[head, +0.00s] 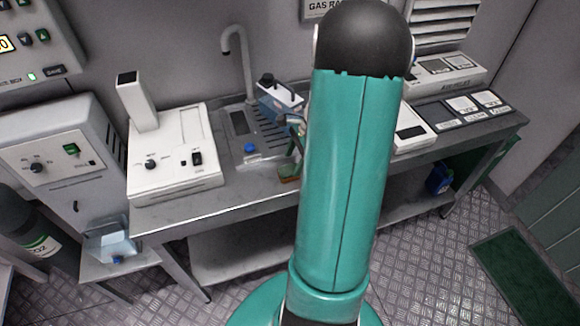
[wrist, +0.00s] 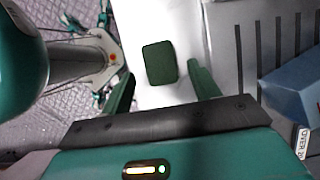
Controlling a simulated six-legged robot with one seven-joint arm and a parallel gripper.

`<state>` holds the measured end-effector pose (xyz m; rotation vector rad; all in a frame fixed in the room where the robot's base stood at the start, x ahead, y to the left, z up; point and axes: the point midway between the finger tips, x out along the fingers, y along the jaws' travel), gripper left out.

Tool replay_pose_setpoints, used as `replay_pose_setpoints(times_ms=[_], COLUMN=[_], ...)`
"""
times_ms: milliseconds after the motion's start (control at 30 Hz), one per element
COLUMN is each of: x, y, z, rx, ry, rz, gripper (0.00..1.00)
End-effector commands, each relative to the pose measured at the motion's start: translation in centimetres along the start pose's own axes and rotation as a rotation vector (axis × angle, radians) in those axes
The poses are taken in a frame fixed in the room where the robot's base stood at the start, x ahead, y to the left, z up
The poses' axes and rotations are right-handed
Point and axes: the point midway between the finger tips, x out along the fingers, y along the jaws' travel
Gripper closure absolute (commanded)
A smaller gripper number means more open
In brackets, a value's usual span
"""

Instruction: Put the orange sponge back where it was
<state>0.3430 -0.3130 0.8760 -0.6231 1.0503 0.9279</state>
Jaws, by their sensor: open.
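A dark green rounded pad (wrist: 160,62) lies flat on the pale bench top in the wrist view. It seems to be the sponge seen from its green side; no orange shows there. In the head view a small green and orange-brown block (head: 288,179), likely the same sponge, sits at the bench's front edge beside my arm. My gripper (wrist: 161,71) is open, with one green finger on each side of the pad and a gap to both. In the head view my arm hides most of the gripper.
A sink with a tap (head: 240,65) and grooved drainboard lies behind the sponge. A blue box (wrist: 297,88) stands on the right in the wrist view. A white instrument (head: 175,160) stands left on the bench, and a white device (head: 412,130) stands right of my arm.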

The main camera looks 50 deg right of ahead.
Motion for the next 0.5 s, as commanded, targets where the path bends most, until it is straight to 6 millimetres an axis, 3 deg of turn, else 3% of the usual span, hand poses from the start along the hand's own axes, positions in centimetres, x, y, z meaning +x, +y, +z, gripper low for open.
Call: replay_pose_setpoints(times_ms=[200,500], x=[-4.9,-7.8], y=[0.0,0.0], z=[0.0,0.0], rx=[-0.002,-0.001], ry=[0.003,0.000], rz=[-0.003,0.000], gripper=[0.39,0.39])
